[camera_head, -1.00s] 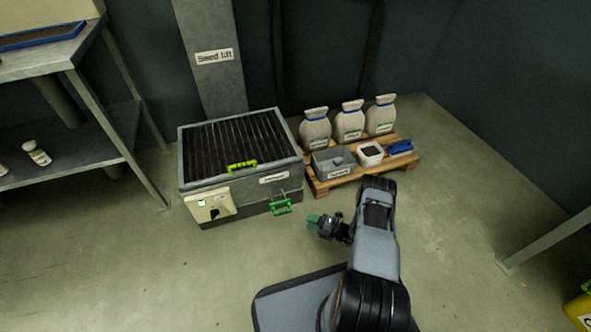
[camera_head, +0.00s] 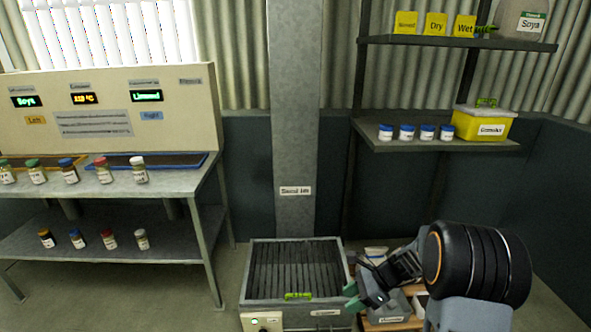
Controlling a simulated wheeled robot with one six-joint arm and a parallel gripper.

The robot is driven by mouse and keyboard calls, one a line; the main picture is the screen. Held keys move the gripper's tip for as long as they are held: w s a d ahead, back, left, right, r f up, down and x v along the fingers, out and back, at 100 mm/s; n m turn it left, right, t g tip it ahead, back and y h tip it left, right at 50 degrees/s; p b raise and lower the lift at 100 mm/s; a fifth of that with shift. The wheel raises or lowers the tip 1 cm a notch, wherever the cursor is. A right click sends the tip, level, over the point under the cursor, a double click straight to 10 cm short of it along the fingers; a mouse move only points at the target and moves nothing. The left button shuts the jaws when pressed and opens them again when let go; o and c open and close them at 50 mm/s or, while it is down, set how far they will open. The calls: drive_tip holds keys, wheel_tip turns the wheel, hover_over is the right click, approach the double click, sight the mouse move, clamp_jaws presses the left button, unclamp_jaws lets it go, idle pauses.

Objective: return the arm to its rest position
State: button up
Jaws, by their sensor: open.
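My gripper (camera_head: 352,297) is in the lower right of the head view, at the end of my folded arm. Its green-tipped fingers are apart, and I see nothing held between them. It shows in front of the right edge of the grey slatted box (camera_head: 295,268); I cannot tell the gap in depth. My arm hides most of the pallet (camera_head: 392,325) and what stands on it.
A bench (camera_head: 205,177) with a display panel (camera_head: 110,108) and several capped jars stands at left. A grey column (camera_head: 296,120) rises behind the box. At right, a shelf (camera_head: 385,147) holds several blue-lidded jars and a yellow bin (camera_head: 481,125).

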drive_tip(key=s+r+n+t+h+p, duration=0.1)
drive_tip(key=s+r+n+h+p, duration=0.2)
drive_tip(key=r, duration=0.8)
drive_tip(key=s+r+n+t+h+p, duration=0.2)
drive_tip(key=s+r+n+p, duration=0.4)
drive_tip(key=r+n, duration=0.3)
drive_tip(key=s+r+n+t+h+p, duration=0.1)
drive_tip(key=s+r+n+h+p, duration=0.3)
drive_tip(key=r, duration=0.9)
drive_tip(key=s+d+n+p, duration=0.1)
drive_tip(key=n+p, duration=0.2)
